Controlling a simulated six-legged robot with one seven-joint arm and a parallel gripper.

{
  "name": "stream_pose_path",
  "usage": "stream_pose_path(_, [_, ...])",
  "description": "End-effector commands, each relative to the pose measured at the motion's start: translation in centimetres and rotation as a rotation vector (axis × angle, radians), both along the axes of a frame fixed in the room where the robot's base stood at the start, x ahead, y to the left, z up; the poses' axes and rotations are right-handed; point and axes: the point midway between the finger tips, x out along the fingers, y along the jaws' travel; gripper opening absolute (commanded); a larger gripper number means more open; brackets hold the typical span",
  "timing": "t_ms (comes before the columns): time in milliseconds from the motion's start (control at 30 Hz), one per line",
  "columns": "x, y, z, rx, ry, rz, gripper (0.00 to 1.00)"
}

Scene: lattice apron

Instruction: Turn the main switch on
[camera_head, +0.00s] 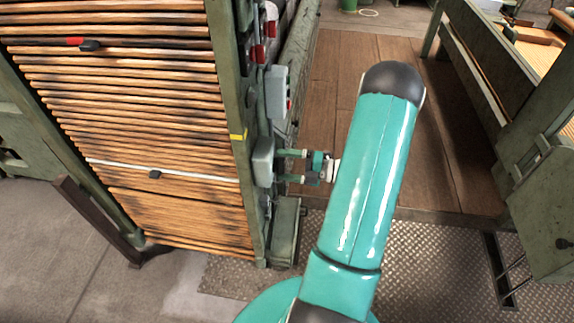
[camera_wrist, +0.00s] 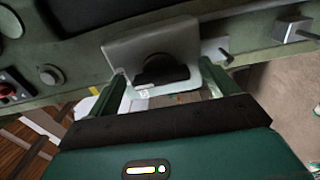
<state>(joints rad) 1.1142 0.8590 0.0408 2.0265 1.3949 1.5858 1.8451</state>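The main switch appears to be the grey box (camera_wrist: 122,50) with a dark rounded knob (camera_wrist: 162,70) in the wrist view. In the head view the grey box (camera_head: 264,161) is on the side of the green post, and its front is turned out of sight. My gripper (camera_head: 284,166) reaches toward this box from the right. In the wrist view my gripper (camera_wrist: 162,77) is open, with one green finger on each side of the knob. I see no finger closed on the knob. Whether the fingertips touch the box is unclear.
Another grey box (camera_head: 277,92) with small coloured buttons is farther along the post, with red handles (camera_head: 271,27) beyond it. A rack of wooden slats (camera_head: 130,110) fills the left. Wooden floor (camera_head: 420,150) lies right of the post, and a green machine frame (camera_head: 530,170) stands far right.

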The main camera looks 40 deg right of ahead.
Motion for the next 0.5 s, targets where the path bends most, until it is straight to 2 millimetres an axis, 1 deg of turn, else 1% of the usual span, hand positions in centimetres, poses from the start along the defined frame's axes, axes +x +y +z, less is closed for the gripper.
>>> stream_pose_path(167, [-0.2, -0.2, 0.0, -0.001, 0.0, -0.001, 0.85])
stream_pose_path(267, [-1.0, -0.8, 0.0, -0.003, 0.0, -0.002, 0.85])
stream_pose_path(367, [-2.3, -1.9, 0.0, -0.001, 0.0, -0.004, 0.85])
stream_pose_path(500, [-4.8, -3.8, -0.1, -0.001, 0.002, -0.004, 0.85])
